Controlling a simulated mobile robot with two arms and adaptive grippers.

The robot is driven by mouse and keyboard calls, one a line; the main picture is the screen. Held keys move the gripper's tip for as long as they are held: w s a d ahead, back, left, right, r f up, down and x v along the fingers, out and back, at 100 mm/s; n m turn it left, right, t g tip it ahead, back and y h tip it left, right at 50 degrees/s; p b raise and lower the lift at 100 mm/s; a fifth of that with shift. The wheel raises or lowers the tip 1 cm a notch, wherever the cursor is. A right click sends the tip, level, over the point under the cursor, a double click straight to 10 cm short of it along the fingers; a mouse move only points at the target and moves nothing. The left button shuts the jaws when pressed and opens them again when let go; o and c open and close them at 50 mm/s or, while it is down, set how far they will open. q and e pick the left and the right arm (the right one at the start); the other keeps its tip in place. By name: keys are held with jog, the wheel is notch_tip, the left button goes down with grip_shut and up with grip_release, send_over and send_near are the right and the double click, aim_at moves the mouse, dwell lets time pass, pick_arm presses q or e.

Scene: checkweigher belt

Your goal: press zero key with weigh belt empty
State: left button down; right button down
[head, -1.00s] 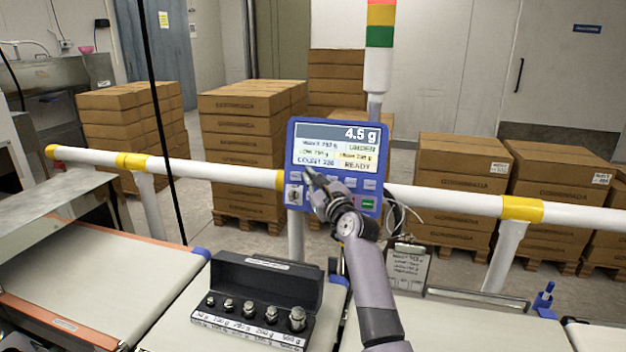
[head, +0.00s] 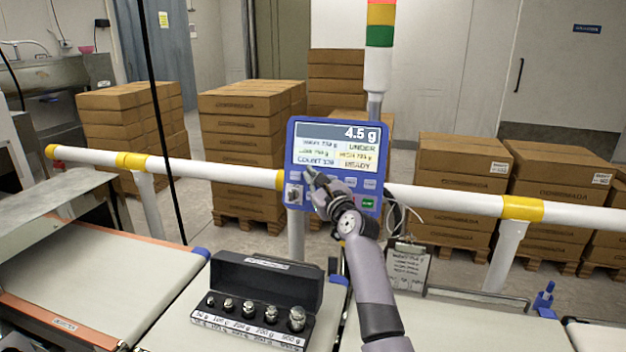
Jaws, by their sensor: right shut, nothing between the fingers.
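The blue control panel (head: 369,130) stands on the rail in the middle of the head view. Its screen (head: 335,148) reads 4.5 g, UNDER and READY. A row of small keys (head: 370,184) runs below the screen. My right gripper (head: 309,174) is shut and empty, with its tips at the left part of the key row. I cannot tell whether the tips touch a key, and the gripper hides some keys. The visible part of the weigh belt (head: 440,325) behind and right of my arm is bare; my arm hides part of it. My left gripper is not in view.
An open black case of weights (head: 262,292) stands at the front, left of my right arm. A white rail (head: 440,197) crosses behind the belts. A clipboard (head: 408,266) hangs right of my arm. Stacked cartons (head: 245,150) stand beyond the rail. The left belt (head: 110,280) is clear.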

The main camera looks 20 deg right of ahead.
jog(key=shift+w+d+f+b, duration=0.1)
jog(key=shift+w+d+b, duration=0.1)
jog(key=shift+w+b, duration=0.1)
dwell(0.7)
dwell(0.3)
jog(key=shift+s+a+r+p, duration=0.25)
jog(key=shift+s+a+p, duration=0.3)
jog(key=shift+p, duration=0.65)
jog(key=shift+s+d, duration=0.1)
jog(key=s+a+p, duration=0.1)
jog(key=p, duration=0.1)
jog(key=s+r+p, duration=0.1)
jog(key=p, duration=0.1)
jog(key=s+a+p, duration=0.1)
jog(key=s, duration=0.1)
jog(key=shift+a+r+p, duration=0.2)
jog(key=shift+a+p, duration=0.15)
jog(key=shift+p, duration=0.05)
